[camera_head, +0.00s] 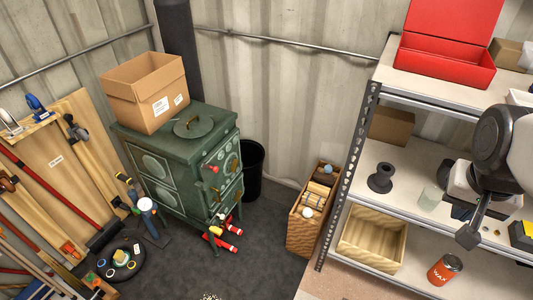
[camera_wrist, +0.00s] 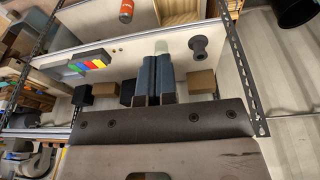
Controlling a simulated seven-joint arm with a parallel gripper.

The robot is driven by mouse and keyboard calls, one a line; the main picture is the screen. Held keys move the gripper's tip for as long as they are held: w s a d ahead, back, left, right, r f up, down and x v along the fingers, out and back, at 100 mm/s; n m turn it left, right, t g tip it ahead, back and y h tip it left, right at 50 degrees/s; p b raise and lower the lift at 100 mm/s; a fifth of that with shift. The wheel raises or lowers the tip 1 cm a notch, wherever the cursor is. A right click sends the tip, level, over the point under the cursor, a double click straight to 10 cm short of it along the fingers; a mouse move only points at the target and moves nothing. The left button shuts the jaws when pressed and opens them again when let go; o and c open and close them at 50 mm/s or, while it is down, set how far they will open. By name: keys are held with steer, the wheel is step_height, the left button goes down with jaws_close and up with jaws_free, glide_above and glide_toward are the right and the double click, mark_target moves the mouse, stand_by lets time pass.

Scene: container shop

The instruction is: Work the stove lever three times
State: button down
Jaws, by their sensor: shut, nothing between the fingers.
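The green stove (camera_head: 150,150) stands in the far corner at the left in the head view, with a dark flue pipe (camera_head: 176,40) behind it. A small red-tipped piece (camera_head: 214,168) sticks out of its front near brass-coloured fittings. I cannot tell for sure which piece is the lever. My gripper (camera_head: 470,236) is at the right by the shelves, well apart from the stove. In the wrist view its two dark fingers (camera_wrist: 157,64) lie side by side, shut, with nothing held. The stove is not seen in the wrist view.
A metal shelf unit (camera_head: 345,165) fills the right, bearing a red box (camera_head: 440,62), a black spool (camera_head: 381,178) and an orange can (camera_head: 444,269). A cardboard box (camera_head: 130,95) sits on the stove. Red-and-white objects (camera_head: 222,238) lie below it. Dark floor (camera_head: 260,240) before the stove is mostly clear.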

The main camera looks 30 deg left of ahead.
steer(key=w+a+f, duration=0.3)
steer(key=w+a, duration=0.5)
steer(key=w+a+f, duration=0.4)
steer(key=w+a, duration=0.3)
steer(key=w+a+f, duration=0.3)
steer(key=a+f, duration=0.3)
steer(key=a, duration=0.4)
steer(key=w+a+f, duration=0.4)
steer(key=a+f, duration=0.2)
steer(key=a, duration=0.4)
steer(key=s+a+f, duration=0.3)
steer(key=a+f, duration=1.4)
steer(key=a, duration=0.2)
steer(key=s+a+f, duration=0.6)
steer(key=a+f, duration=0.1)
steer(key=f, duration=0.3)
steer(key=s+a+f, duration=0.6)
steer(key=a+f, duration=0.2)
steer(key=f, duration=0.1)
steer(key=shift+s+a+f+n+t, duration=0.25)
steer(key=shift+a+f+n+t, duration=0.05)
steer(key=shift+f+t, duration=0.1)
steer(key=shift+f, duration=0.15)
